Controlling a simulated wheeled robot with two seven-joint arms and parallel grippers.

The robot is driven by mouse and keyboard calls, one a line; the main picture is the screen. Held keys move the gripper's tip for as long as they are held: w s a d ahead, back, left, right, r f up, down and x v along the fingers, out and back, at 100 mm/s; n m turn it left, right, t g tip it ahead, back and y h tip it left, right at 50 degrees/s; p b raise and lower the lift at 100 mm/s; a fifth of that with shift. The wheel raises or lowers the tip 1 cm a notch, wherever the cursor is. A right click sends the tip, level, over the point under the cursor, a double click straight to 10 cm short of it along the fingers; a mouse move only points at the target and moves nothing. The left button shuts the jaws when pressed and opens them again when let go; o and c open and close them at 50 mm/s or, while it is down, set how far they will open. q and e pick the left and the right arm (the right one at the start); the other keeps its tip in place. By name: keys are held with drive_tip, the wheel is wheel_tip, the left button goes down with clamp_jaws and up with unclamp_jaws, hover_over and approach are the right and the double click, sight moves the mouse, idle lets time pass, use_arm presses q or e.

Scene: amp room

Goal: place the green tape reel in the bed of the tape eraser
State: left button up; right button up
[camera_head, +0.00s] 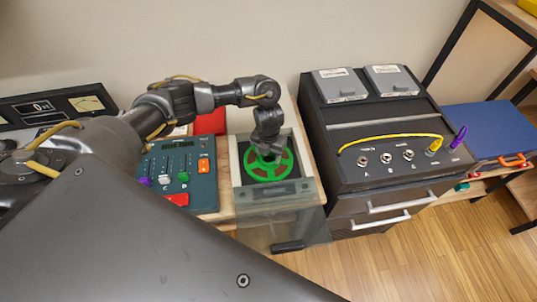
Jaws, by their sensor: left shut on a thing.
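The green tape reel (283,173) shows as a spoked green disc within the bed of the tape eraser (240,195), a pale grey box with a raised rim. My left gripper (267,153) points down over the middle of the reel and is shut on it; the fingertips are partly hidden by the gripper body. The reel looks level, but I cannot tell whether it rests on the bed floor or hangs slightly above it. A clear panel (270,225) hangs at the eraser's front. My right gripper is not in view.
A teal mixer (205,190) with coloured controls stands left of the eraser. A dark cabinet (345,180) with jacks, a yellow cable (385,137) and drawers stands close on the right. A blue case (490,130) lies farther right. Wooden floor (430,255) is clear at front right.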

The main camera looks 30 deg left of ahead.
use_arm(q)
drive_tip(key=shift+f, duration=0.2)
drive_tip(key=o, duration=1.3)
drive_tip(key=shift+r, duration=0.1)
drive_tip(key=shift+r, duration=0.45)
wheel_tip(320, 180, up, 11)
drive_tip(key=shift+r+p, duration=0.2)
drive_tip(key=shift+p, duration=0.6)
